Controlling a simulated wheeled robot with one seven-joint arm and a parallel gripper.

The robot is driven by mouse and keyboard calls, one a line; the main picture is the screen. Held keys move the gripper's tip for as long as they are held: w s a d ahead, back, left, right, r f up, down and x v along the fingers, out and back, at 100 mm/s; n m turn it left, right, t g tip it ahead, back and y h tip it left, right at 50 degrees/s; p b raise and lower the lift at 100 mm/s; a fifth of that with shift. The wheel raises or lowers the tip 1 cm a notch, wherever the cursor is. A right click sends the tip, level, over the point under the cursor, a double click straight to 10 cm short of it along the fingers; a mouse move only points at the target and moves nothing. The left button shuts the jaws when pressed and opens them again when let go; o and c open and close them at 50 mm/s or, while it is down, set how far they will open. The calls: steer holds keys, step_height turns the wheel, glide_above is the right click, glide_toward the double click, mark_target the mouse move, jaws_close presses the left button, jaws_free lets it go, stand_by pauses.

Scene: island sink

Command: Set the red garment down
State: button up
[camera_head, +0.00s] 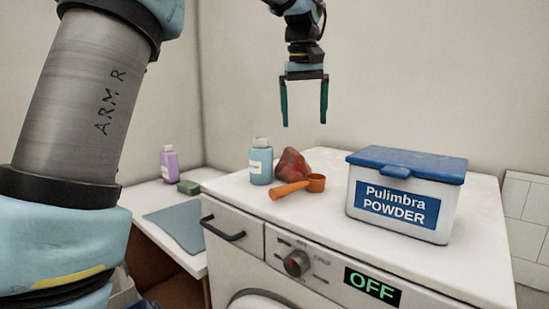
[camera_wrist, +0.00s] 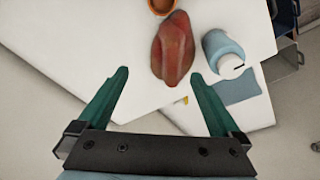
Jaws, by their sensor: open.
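The red garment (camera_head: 293,164) lies crumpled on top of the white washing machine (camera_head: 338,187), between a blue bottle and an orange scoop. It also shows in the wrist view (camera_wrist: 173,48), beyond the fingertips and apart from them. My gripper (camera_head: 304,122) is open and empty, in the air above the back of the machine top. In the wrist view its two green fingers (camera_wrist: 161,80) are spread wide with nothing between them. The scoop hides part of the garment's lower front in the head view.
The blue bottle (camera_head: 261,162) stands left of the garment, and the orange scoop (camera_head: 298,187) lies in front. A powder box (camera_head: 402,197) with a blue lid stands at right. A lower counter at left holds a purple bottle (camera_head: 169,163), a green block (camera_head: 188,187) and a blue-grey mat (camera_head: 185,225).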

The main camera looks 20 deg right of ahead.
steer(key=shift+w+a+f+y, duration=0.1)
steer(key=shift+w+a+y, duration=0.15)
steer(key=shift+a, duration=0.2)
steer(key=shift+w+a+f+y, duration=0.1)
steer(key=shift+w+a+y, duration=0.1)
steer(key=shift+a, duration=0.25)
steer(key=p, duration=0.1)
glide_above(294, 152)
steer(key=s, duration=0.1)
steer(key=f, duration=0.4)
steer(key=shift+s+a+f, duration=0.15)
steer(key=shift+s+a, duration=0.05)
steer(key=shift+a, duration=0.05)
steer(key=shift+w+d+f+p, duration=0.15)
steer(key=shift+f+p, duration=0.3)
steer(key=shift+f, duration=0.45)
steer(key=shift+w+f+p, duration=0.3)
steer(key=shift+f+p, duration=0.1)
steer(key=shift+f, duration=0.55)
steer(key=shift+w+d+f+p, duration=0.15)
steer(key=shift+f+p, duration=0.3)
steer(key=shift+f, duration=0.45)
steer(key=c, duration=1.5)
steer(key=shift+r, duration=0.1)
steer(key=shift+r, duration=0.1)
